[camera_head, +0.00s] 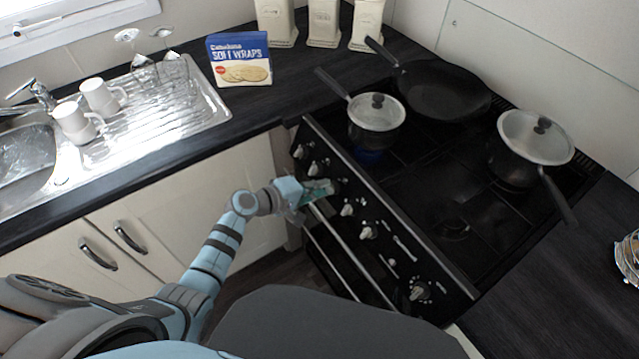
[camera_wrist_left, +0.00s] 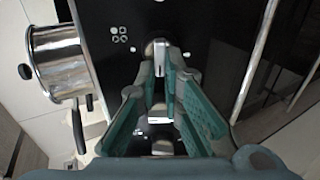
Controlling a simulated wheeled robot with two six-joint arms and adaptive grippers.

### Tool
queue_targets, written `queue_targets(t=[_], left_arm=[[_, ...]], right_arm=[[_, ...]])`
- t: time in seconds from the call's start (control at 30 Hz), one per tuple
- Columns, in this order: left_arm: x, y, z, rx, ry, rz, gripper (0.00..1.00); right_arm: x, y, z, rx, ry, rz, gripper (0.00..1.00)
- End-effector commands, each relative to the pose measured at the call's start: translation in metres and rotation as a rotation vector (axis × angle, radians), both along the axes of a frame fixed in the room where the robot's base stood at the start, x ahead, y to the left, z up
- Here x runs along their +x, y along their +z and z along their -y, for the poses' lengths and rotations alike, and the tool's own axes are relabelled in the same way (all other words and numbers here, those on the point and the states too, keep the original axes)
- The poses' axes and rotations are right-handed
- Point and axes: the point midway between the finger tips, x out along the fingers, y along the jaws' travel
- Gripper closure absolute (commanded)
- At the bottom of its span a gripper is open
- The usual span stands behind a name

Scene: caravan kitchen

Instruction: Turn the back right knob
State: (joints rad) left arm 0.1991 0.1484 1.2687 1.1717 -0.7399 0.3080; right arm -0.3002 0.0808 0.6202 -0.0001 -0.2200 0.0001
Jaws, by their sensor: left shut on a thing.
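The black cooker front (camera_head: 388,258) carries a row of silver knobs. My left gripper (camera_head: 322,190) is at this panel, its fingers shut on the knob third from the left, which the fingers mostly hide in the head view. In the left wrist view, the silver knob (camera_wrist_left: 160,54) shows at the tips of the teal fingers (camera_wrist_left: 168,76). Two knobs (camera_head: 298,152) (camera_head: 313,168) are to the left of the gripper, and others (camera_head: 347,209) (camera_head: 367,232) are to its right. I cannot read the burner marks well. My right gripper is not in view.
A small lidded saucepan (camera_head: 376,112) stands above a blue glow (camera_head: 370,157). A black frying pan (camera_head: 440,92) and a lidded pot (camera_head: 535,137) stand on the hob. An oven handle bar (camera_head: 345,252) runs below the knobs.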

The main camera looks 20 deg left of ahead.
Motion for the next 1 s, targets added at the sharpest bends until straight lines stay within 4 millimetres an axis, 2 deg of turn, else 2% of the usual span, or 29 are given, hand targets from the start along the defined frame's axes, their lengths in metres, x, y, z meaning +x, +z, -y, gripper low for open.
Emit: queue_targets(t=[0.53, 0.57, 0.67, 1.0], left_arm=[[0.0006, 0.0002, -0.0007, -0.018, 0.012, -0.013, 1.00], [0.0006, 0.0002, -0.0007, -0.018, 0.012, -0.013, 0.87], [0.0004, 0.0000, -0.0006, -0.018, 0.012, -0.013, 0.72], [-0.0026, 0.0010, -0.0030, -0.016, 0.012, -0.013, 0.72]], right_arm=[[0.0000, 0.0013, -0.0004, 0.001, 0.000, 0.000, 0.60], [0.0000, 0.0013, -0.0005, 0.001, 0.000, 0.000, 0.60], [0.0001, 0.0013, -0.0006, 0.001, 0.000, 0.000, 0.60], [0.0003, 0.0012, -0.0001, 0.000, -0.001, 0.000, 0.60]])
